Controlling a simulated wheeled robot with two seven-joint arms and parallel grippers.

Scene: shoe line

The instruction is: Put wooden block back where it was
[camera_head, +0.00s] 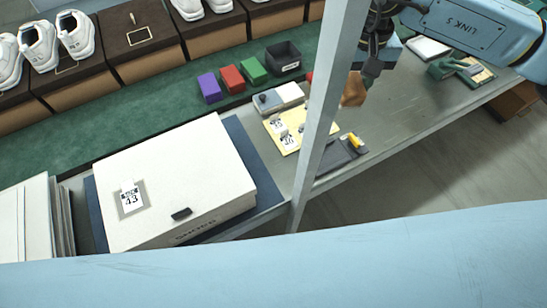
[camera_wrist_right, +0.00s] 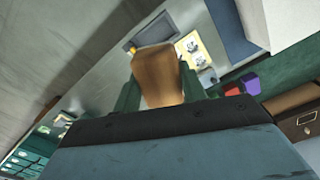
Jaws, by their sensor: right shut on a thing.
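The brown wooden block (camera_head: 353,90) is held by my right gripper (camera_head: 366,76), just right of the grey upright post in the head view. In the right wrist view the block (camera_wrist_right: 158,76) fills the space between the two green fingers of the gripper (camera_wrist_right: 160,88), with a finger touching each side. It appears raised above the workbench (camera_head: 405,110); its exact height is hard to tell. My left gripper is not in view.
A grey post (camera_head: 322,110) stands close left of the block. Purple (camera_head: 209,87), red (camera_head: 232,78) and green (camera_head: 253,70) blocks sit beside a dark bin (camera_head: 283,60). A white shoebox (camera_head: 175,180) lies at left. The bench right of the post has bare room.

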